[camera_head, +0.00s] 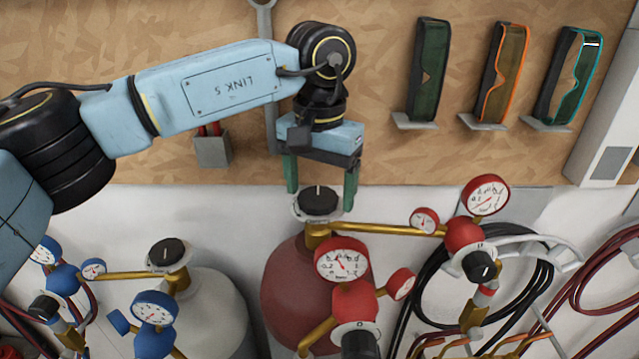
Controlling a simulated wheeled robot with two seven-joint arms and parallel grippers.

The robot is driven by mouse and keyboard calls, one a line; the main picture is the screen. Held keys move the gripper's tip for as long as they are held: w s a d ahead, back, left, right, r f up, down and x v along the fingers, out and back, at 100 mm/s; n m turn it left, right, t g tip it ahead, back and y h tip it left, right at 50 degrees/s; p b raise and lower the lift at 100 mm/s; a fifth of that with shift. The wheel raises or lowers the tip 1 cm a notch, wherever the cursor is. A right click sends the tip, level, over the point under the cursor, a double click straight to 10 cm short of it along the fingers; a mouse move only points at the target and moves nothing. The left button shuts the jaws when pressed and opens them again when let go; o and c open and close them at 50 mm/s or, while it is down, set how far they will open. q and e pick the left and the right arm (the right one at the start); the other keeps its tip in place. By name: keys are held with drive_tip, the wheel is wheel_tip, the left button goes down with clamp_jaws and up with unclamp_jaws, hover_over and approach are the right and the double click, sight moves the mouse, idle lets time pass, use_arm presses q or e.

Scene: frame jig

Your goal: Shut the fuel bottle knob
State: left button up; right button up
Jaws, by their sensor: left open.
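The fuel bottle (293,285) is a dark red cylinder at the lower middle of the head view. Its black knob (318,201) sits on top, with a light marker line and a pale ring under it. My left gripper (320,188) points down over the knob. Its two green fingers are open, one on each side of the knob, and the gap to it cannot be judged exactly. My right gripper is not in view.
A white bottle with a black knob (168,253) and blue gauges (154,310) stands left. Red gauges (342,260) and a brass pipe (390,229) sit close to the right. Goggles (429,75) hang on the wooden board. Coiled hoses (545,280) hang at right.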

sight(320, 195)
use_arm(q)
drive_tip(key=shift+r, duration=0.1)
wheel_tip(320, 195, up, 13)
drive_tip(key=shift+b, duration=0.3)
drive_tip(key=shift+s, duration=0.1)
